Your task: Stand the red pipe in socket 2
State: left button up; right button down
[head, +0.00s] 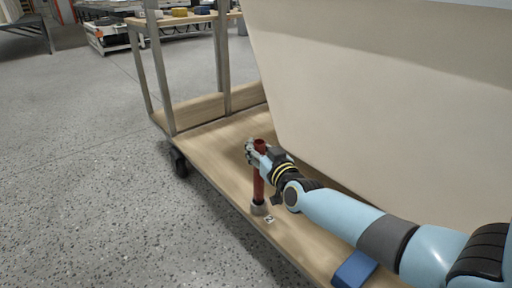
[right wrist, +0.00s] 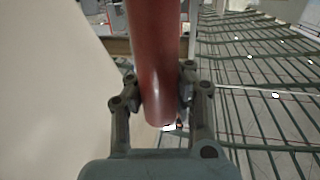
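The red pipe (head: 258,187) stands about upright on the wooden cart deck, its lower end at a grey round socket (head: 259,209). I cannot tell how deep it sits in the socket. A small white label (head: 269,218) lies beside the socket; its number is too small to read. My right gripper (head: 257,154) is shut around the upper part of the pipe. In the right wrist view the pipe (right wrist: 154,60) runs between both fingers (right wrist: 162,97), which press on its sides. My left gripper is out of view.
A large cream bathtub shell (head: 380,100) stands just right of the pipe. Metal cart posts (head: 158,70) rise at the back left. A blue block (head: 354,270) lies on the deck (head: 215,150) near the front. The deck's left edge is close to the socket.

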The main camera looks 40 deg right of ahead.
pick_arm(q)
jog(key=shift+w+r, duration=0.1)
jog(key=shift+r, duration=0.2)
pick_arm(e)
jog(key=shift+r, duration=0.1)
dwell(0.6)
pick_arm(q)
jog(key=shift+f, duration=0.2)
pick_arm(e)
jog(key=shift+f, duration=0.25)
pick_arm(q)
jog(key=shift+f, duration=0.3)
pick_arm(e)
jog(key=shift+f, duration=0.3)
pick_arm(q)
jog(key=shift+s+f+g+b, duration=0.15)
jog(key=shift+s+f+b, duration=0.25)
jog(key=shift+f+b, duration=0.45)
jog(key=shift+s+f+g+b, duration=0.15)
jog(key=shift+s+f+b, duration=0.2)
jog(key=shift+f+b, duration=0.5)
pick_arm(e)
jog(key=shift+f, duration=1.9)
jog(key=c, duration=1.2)
grip_release()
jog(key=s, duration=0.4)
jog(key=s+a, duration=0.1)
jog(key=s, duration=0.6)
jog(key=shift+s+a+r, duration=0.4)
